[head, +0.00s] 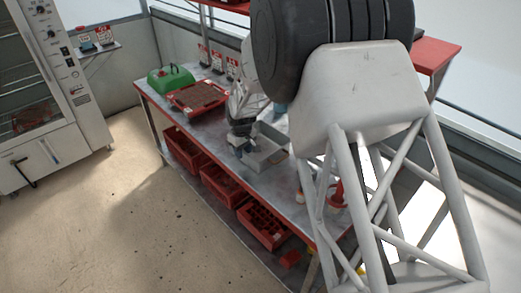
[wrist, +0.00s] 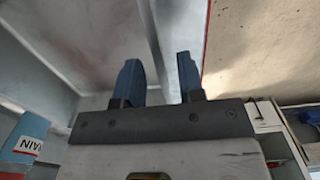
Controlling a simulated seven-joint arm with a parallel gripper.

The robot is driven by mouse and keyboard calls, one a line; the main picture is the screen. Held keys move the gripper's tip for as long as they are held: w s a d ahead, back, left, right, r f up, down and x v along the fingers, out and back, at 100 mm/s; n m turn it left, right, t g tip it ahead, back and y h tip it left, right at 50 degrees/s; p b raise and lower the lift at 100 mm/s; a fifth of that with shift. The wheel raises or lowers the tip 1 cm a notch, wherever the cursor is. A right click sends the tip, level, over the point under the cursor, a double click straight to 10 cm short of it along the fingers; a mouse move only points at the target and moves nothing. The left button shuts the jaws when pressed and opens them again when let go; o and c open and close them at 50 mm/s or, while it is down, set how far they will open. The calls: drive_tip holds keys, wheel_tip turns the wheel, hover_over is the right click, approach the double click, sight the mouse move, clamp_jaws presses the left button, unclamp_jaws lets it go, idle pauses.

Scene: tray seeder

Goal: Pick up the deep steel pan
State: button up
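The deep steel pan (head: 266,158) is a grey open rectangular pan on the metal bench top. My gripper (head: 243,143) is low at the pan's left end in the head view, where my arm hides part of the pan. In the wrist view, the two blue fingers of my gripper (wrist: 160,80) are apart. A strip of the pan's metal wall (wrist: 155,45) runs between them. I see gaps beside the wall, but cannot tell whether either finger touches it.
A red tray (head: 198,97) and a green container (head: 170,78) stand at the bench's far left end. Red crates (head: 222,184) sit on the shelf below. A labelled blue item (wrist: 28,140) is at the left of the wrist view. The floor in front is clear.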

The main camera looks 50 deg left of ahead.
sight(244, 160)
drive_tip(key=shift+f, duration=1.85)
clamp_jaws()
